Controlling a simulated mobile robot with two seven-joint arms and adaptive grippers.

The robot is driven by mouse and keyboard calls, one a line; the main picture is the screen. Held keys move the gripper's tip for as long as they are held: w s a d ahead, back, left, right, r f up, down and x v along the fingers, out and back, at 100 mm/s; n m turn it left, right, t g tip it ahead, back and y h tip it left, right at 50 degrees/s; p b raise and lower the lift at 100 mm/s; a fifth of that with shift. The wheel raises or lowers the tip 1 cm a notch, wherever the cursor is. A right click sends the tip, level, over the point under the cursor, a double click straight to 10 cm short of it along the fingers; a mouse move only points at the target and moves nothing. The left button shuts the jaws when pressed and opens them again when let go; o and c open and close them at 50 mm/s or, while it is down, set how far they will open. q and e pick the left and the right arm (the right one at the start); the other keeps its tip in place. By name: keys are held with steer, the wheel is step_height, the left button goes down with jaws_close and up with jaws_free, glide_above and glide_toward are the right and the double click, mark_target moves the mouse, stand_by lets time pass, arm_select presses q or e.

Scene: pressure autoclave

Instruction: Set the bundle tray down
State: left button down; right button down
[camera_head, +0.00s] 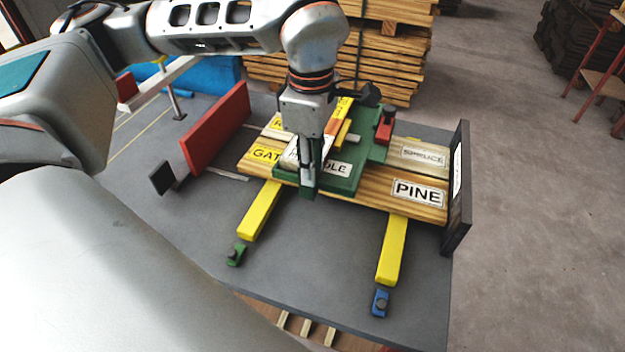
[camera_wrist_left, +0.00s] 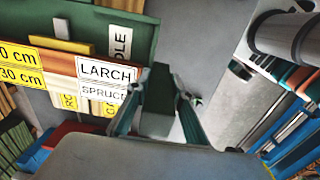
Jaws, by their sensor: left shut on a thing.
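The green bundle tray (camera_head: 347,184) is over the middle of the wooden boards in the head view. Part of its label shows, ending in "DLE", and the arm hides part of the tray. It also shows in the left wrist view (camera_wrist_left: 85,20) at the upper left, with the same label. My left gripper (camera_head: 308,188) points down at the tray's near side and is shut on a green part of it. In the left wrist view the fingers (camera_wrist_left: 160,112) close around a dark green block. I cannot tell whether the tray touches the boards. My right gripper is not in view.
Boards marked PINE (camera_head: 419,194) and SPRUCE (camera_head: 424,154) lie on the grey table (camera_head: 320,260). Two yellow bars (camera_head: 391,250) extend toward the near edge. A red panel (camera_head: 215,128) stands left and a dark upright plate (camera_head: 457,190) right. Stacked lumber (camera_head: 400,50) is behind.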

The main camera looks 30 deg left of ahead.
arm_select(q)
steer(key=shift+f, duration=2.15)
steer(key=c, duration=1.8)
jaws_free()
steer(key=shift+o, duration=0.2)
steer(key=r, duration=1.2)
steer(key=shift+s+d+r+p, duration=0.1)
steer(key=shift+s+p, duration=0.1)
steer(key=shift+p, duration=0.15)
